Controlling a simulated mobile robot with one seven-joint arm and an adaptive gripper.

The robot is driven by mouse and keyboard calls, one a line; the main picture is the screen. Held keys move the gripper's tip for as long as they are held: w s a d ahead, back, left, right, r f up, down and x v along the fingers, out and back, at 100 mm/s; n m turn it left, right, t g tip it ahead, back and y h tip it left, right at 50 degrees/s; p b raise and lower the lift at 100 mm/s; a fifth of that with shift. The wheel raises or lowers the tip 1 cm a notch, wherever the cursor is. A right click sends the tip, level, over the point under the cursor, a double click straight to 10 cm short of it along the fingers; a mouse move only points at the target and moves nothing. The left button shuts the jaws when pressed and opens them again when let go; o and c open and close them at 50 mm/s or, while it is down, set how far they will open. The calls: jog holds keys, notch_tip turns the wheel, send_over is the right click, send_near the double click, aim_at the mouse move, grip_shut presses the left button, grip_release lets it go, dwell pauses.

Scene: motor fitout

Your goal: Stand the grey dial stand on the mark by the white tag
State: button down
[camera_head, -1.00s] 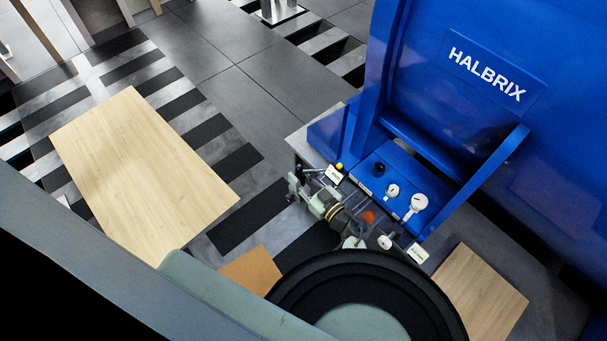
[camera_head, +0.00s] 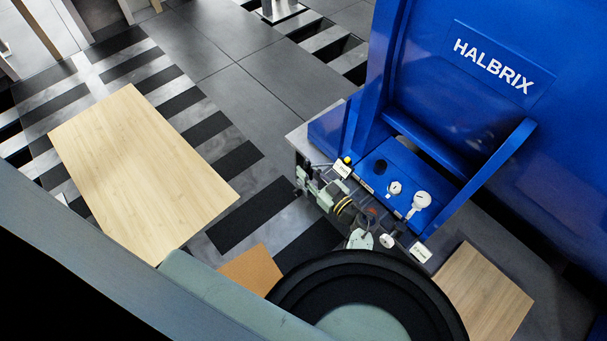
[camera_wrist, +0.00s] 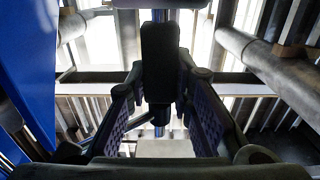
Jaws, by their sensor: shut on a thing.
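My gripper (camera_head: 305,182) is over the near left edge of the bench, left of the blue machine. In the wrist view my gripper (camera_wrist: 160,88) has its two purple-padded fingers closed on either side of an upright dark block with a grey post, which looks like the grey dial stand (camera_wrist: 160,65). In the head view the stand is small and hard to tell from the gripper. A white tag (camera_head: 342,171) lies just right of the gripper, beside a yellow knob. A second white tag (camera_head: 420,252) is at the lower right. I cannot make out the mark.
The blue machine (camera_head: 470,90) rises close behind the bench. Two white round dials (camera_head: 394,188) (camera_head: 421,201) stand on its blue ledge, and another white round piece (camera_head: 387,240) is nearer my arm. A wooden top (camera_head: 140,175) is at the left, with open floor between.

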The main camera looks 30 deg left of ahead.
jog(key=w+d+f+b, duration=0.2)
jog(key=w+f+b, duration=0.1)
jog(key=w+b, duration=0.2)
jog(key=w+d+f+b, duration=0.2)
jog(key=w+b, duration=0.3)
jog(key=w, duration=0.2)
jog(key=shift+d+f, duration=0.3)
jog(key=shift+f, duration=0.1)
dwell(0.3)
jog(key=shift+r, duration=0.1)
dwell(1.4)
jog(key=shift+f, duration=0.45)
dwell(0.6)
jog(key=c, duration=1.4)
grip_release()
jog(key=shift+f, duration=0.1)
jog(key=shift+o, duration=0.3)
jog(key=shift+s+f, duration=0.1)
jog(key=shift+f, duration=0.1)
jog(key=v, duration=1.2)
jog(key=shift+r, duration=0.2)
